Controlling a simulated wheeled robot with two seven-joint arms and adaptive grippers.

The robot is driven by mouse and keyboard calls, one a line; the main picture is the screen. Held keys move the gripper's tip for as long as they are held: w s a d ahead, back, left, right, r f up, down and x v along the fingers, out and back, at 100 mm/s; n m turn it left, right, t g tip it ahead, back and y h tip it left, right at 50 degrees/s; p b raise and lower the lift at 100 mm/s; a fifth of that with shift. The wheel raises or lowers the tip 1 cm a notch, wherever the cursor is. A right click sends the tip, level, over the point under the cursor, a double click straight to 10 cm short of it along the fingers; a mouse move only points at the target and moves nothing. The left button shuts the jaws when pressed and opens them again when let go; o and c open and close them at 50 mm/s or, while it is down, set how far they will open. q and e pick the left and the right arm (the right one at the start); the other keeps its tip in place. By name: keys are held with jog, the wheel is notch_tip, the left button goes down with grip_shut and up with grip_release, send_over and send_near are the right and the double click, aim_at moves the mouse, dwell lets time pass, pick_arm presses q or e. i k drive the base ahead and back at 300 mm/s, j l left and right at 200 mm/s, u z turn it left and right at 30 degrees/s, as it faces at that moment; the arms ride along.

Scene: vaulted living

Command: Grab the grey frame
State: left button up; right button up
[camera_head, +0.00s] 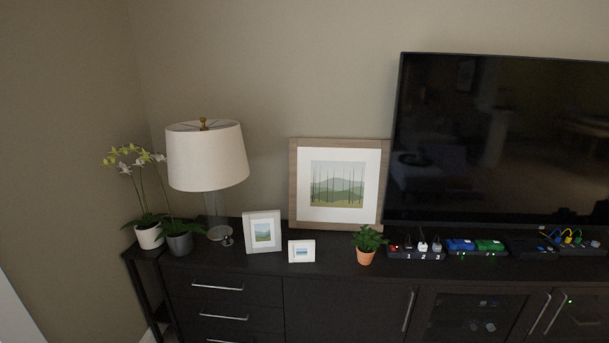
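A medium picture frame (262,231) with a light grey border stands upright on the dark cabinet top, to the right of the lamp. It holds a small green and blue landscape. A smaller, whiter frame (302,251) stands just right of it and nearer the cabinet's front edge. A large square frame (293,185) with a grey-brown wood border leans on the wall behind them. Neither of my grippers shows in the head view.
A dark cabinet (340,285) runs along the wall. A white-shaded lamp (207,158) and potted orchids (149,236) stand left of the frames.

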aim_at(261, 230)
jog(key=i+l, duration=0.2)
jog(key=l, duration=0.15)
jog(key=i+l+u, duration=0.1)
jog(key=l, duration=0.25)
jog(key=i+l, duration=0.3)
jog(key=i+l+u, duration=0.1)
jog(key=l, duration=0.3)
jog(key=i+l+u, duration=0.1)
jog(key=i+l, duration=0.3)
jog(key=l, duration=0.35)
jog(key=i+l+u, duration=0.1)
jog(key=l, duration=0.25)
jog(key=i, duration=0.05)
